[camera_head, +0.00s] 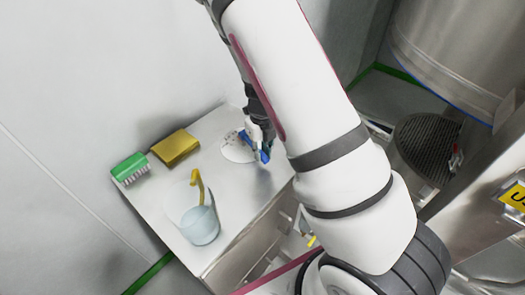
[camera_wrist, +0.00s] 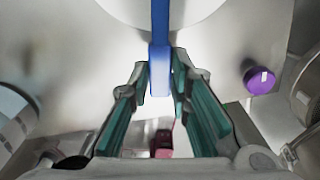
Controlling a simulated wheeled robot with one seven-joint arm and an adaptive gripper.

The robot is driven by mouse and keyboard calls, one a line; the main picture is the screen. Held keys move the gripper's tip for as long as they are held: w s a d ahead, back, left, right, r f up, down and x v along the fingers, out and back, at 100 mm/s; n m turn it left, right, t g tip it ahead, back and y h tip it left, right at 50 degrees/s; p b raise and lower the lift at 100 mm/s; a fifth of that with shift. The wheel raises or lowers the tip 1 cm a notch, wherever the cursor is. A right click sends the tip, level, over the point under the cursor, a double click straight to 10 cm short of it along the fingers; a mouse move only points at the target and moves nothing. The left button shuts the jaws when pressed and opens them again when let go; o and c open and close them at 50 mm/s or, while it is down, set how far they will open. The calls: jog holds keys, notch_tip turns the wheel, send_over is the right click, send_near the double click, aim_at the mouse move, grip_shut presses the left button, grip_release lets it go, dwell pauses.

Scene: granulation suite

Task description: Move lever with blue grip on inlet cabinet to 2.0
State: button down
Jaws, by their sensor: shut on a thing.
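The lever with the blue grip (camera_head: 265,156) is on the metal cabinet (camera_head: 240,192), beside a pale round dial plate (camera_head: 236,153). The dial has small marks that are too small to read, so I cannot tell the lever's setting. My gripper (camera_head: 256,130) is at the lever, partly hidden by my arm in the head view. In the wrist view the blue grip (camera_wrist: 160,68) stands between the tips of my gripper (camera_wrist: 160,78). My gripper is shut on the blue grip, with its green-padded fingers on either side.
A yellow block (camera_head: 176,148), a green brush (camera_head: 130,168) and a clear beaker (camera_head: 201,225) with a yellow item in it stand left of the dial. A purple knob (camera_wrist: 260,80) is right of the grip in the wrist view. Steel vessels (camera_head: 445,50) stand at the right.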

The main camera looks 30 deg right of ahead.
jog(key=c, duration=1.5)
grip_release()
notch_tip(320, 180, up, 12)
